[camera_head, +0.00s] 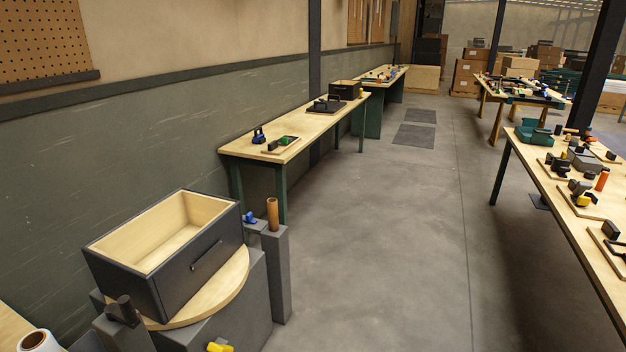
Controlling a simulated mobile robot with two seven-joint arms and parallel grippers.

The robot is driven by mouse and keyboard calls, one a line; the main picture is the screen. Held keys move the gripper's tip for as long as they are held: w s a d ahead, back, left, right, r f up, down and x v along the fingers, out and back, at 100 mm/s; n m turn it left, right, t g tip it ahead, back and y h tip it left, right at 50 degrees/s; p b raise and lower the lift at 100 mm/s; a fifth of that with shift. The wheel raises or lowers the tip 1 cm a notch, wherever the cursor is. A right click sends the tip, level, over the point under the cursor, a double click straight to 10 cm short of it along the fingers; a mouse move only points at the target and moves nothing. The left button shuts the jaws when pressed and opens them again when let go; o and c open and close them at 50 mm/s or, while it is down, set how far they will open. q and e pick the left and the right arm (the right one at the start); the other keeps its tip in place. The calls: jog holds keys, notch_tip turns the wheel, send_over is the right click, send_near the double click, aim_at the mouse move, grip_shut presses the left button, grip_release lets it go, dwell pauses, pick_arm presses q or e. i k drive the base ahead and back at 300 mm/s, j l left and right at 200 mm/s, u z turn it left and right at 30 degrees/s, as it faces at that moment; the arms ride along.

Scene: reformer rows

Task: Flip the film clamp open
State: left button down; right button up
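I cannot tell for sure which part is the film clamp. A small blue clamp-like piece (250,217) sits at the top of a grey post (277,275), beside an upright brown cylinder (272,213). It is too small to tell whether it is open or shut. A yellow lever-like piece (219,347) shows at the bottom edge. A dark upright block (123,310) stands at the front left of the round wooden turntable (232,285). A white roll (38,341) is partly cut off at the bottom left. Neither of my grippers is in view.
An open-topped black drawer box (205,262) with a pale inside rests on the turntable. A long bench (238,148) with small fixtures runs along the left wall. Another workbench (545,185) holds several fixtures at right. The concrete floor (390,240) between them is clear.

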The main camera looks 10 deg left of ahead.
aim_at(248, 218)
jog(key=i+z, duration=0.3)
jog(key=i, duration=0.35)
jog(key=i+j+z, duration=0.25)
jog(key=i, duration=0.35)
jog(key=i+j, duration=0.3)
jog(key=i+j+u, duration=0.1)
jog(key=i+j, duration=0.25)
jog(key=i, duration=0.15)
jog(key=i+j, duration=0.15)
jog(key=j, duration=0.2)
jog(key=i+j+u, duration=0.15)
jog(key=j, duration=0.2)
